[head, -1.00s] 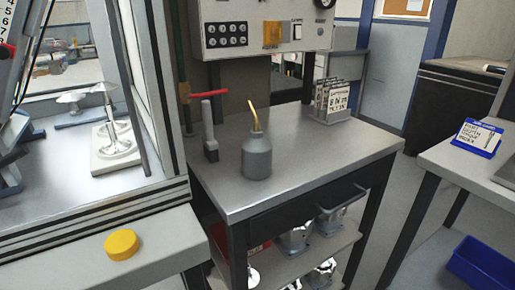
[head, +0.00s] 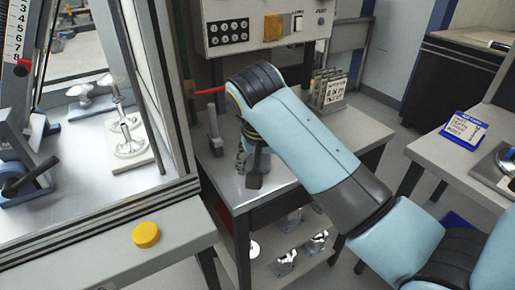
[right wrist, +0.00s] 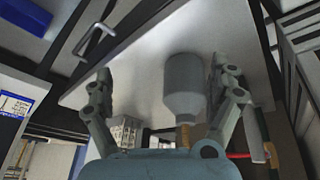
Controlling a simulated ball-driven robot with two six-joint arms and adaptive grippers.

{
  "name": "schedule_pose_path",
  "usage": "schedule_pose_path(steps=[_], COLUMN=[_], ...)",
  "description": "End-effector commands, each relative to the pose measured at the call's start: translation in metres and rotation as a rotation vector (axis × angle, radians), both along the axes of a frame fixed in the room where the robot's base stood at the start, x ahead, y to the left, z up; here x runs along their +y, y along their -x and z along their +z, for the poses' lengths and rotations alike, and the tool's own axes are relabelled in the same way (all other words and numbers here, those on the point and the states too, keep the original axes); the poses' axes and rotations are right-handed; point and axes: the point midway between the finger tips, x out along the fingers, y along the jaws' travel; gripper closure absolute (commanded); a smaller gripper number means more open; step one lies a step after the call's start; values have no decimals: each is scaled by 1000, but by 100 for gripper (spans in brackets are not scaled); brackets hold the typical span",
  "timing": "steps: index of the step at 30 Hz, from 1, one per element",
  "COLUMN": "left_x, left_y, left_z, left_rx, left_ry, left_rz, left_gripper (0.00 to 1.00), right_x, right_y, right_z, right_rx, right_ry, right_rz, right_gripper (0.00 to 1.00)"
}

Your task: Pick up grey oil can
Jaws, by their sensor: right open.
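The grey oil can (right wrist: 184,88) shows in the right wrist view, upside down in that picture, with its brass neck (right wrist: 184,134) toward my wrist. My right gripper (right wrist: 160,72) is open, with one finger on each side of the can. The right-hand finger is close to the can; the left-hand finger has a wider gap. Whether either touches cannot be told. In the head view my right gripper (head: 248,172) points down over the metal bench top (head: 226,184), and my arm hides most or all of the can. My left gripper is not in view.
A grey lever with a red handle (head: 213,92) stands left of my gripper. A card rack (head: 329,90) stands at the bench's back right. A control panel (head: 265,30) hangs above. A yellow button (head: 146,235) is on the machine ledge at front left.

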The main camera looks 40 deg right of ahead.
Motion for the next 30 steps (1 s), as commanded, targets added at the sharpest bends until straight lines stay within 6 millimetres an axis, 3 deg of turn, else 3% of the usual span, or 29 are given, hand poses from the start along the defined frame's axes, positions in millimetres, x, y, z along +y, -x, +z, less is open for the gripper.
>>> schedule_pose_path(steps=[1, 6, 10, 30], left_x=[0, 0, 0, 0], left_y=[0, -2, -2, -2], left_z=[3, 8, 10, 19], left_rx=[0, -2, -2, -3], left_ry=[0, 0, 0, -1], left_rz=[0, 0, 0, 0], left_gripper=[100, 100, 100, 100], right_x=[0, -1, -2, -30], right_y=[-15, -47, -57, -77], right_z=[18, 64, 78, -2], right_rx=[-20, -64, -79, -80], right_ry=[-2, -3, -2, -1], right_rz=[-66, -287, -376, -387], right_gripper=[9, 9, 9, 9])
